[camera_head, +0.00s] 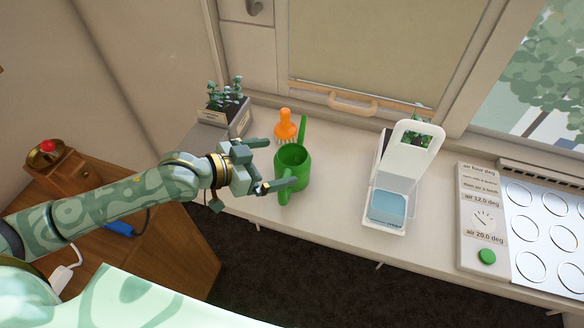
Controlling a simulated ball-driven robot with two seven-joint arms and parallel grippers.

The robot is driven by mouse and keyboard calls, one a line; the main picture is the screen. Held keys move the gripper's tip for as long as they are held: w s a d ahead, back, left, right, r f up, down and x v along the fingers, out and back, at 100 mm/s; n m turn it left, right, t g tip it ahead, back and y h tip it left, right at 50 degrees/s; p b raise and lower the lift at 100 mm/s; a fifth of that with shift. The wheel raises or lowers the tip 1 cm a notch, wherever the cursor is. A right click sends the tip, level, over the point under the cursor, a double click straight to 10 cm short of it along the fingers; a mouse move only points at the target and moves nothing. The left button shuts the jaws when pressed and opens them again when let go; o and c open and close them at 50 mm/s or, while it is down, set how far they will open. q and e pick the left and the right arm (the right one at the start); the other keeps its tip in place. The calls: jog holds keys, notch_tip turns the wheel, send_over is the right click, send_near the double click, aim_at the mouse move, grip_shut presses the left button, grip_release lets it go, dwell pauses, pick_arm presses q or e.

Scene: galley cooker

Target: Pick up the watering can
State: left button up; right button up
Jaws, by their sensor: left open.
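The green watering can (291,159) stands upright on the pale counter. One green part sticks up at its back and another points toward the front. My left gripper (270,164) is at the can's left side, with its two fingers spread. One finger reaches behind the can's left rim and the other lies in front of its lower body. The gripper looks open, and I cannot tell whether a finger touches the can. My right gripper is not in view.
An orange brush (286,125) stands just behind the can. A planter (226,112) is at the back left. A white stand with a blue container (387,207) is to the right, then a control panel (483,215). Counter between can and stand is clear.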

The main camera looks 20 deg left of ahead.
aim_at(283, 160)
pick_arm(q)
jog(key=x, duration=0.4)
jog(key=shift+w+f+b, duration=0.1)
jog(key=shift+w+b, duration=0.15)
jog(key=shift+b, duration=0.15)
jog(key=shift+s, duration=0.1)
jog(key=c, duration=1.3)
jog(key=shift+o, duration=0.2)
jog(key=shift+r+p, duration=0.3)
jog(key=shift+r, duration=0.25)
jog(key=r, duration=0.1)
jog(key=r+p, duration=0.1)
jog(key=r, duration=0.1)
jog(key=shift+s, duration=0.2)
jog(key=s+r+p, duration=0.1)
jog(key=s+r, duration=0.1)
jog(key=r, duration=0.1)
jog(key=s+r+p, duration=0.1)
jog(key=shift+s+d+r+p, duration=0.15)
jog(key=shift+s+d+p, duration=0.05)
jog(key=shift+d+p, duration=0.1)
jog(key=s+d+r+p, duration=0.1)
jog(key=s+r, duration=0.3)
jog(key=s, duration=0.6)
jog(key=shift+d+r+p, duration=0.2)
jog(key=shift+r+p, duration=0.2)
jog(key=shift+p, duration=0.2)
